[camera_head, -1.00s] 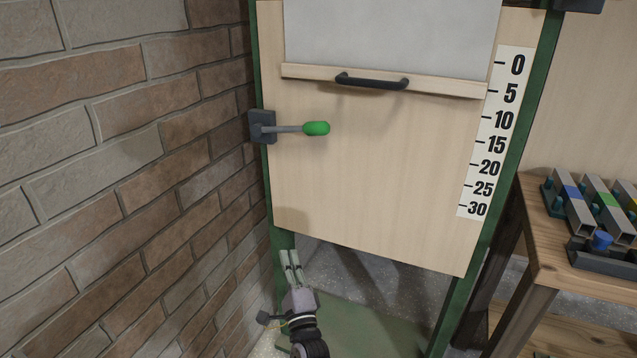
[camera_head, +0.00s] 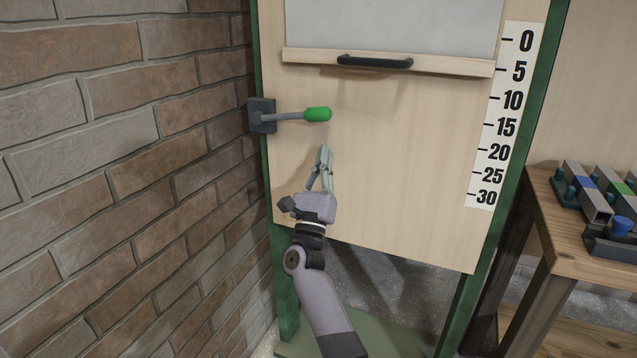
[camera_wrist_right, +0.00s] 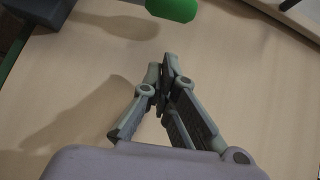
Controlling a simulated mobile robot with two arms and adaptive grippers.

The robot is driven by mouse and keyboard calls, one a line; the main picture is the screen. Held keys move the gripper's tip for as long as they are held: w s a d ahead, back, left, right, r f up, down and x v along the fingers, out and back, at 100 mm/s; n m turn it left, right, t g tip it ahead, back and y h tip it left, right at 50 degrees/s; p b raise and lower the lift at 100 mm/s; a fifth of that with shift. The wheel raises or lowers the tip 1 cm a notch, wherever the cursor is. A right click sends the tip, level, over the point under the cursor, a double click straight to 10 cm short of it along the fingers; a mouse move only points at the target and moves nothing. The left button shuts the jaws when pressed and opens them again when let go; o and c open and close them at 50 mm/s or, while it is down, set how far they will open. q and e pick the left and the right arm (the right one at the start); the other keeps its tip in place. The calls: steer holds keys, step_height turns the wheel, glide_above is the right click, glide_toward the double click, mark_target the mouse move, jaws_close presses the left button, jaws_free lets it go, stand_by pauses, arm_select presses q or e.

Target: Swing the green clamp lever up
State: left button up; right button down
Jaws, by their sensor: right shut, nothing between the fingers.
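The green clamp lever (camera_head: 317,114) sticks out to the right from a dark mount (camera_head: 262,115) on the left edge of the wooden panel. Its grey rod lies about level and ends in a green grip. My right gripper (camera_head: 325,150) is below the green grip, apart from it, with its fingers pointing up. Its fingertips (camera_wrist_right: 166,58) are shut and empty in the right wrist view. There the green grip (camera_wrist_right: 172,9) shows at the top edge, beyond the fingertips. My left gripper is not in view.
A pale sheet with a wooden bar and black handle (camera_head: 375,62) is above the lever. A scale strip (camera_head: 507,110) runs down the panel's right side. A brick wall (camera_head: 120,150) stands close on the left. A wooden table (camera_head: 575,225) with metal blocks is at right.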

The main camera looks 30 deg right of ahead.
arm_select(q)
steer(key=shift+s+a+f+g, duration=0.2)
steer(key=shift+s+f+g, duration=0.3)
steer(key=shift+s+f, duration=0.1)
arm_select(e)
steer(key=shift+w+a+r, duration=0.1)
steer(key=shift+w+r, duration=0.1)
steer(key=shift+r, duration=0.85)
steer(key=shift+w+a+r, duration=0.1)
steer(key=shift+w+r, duration=0.1)
steer(key=shift+r, duration=0.85)
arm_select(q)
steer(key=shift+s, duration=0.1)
arm_select(e)
steer(key=shift+w, duration=0.1)
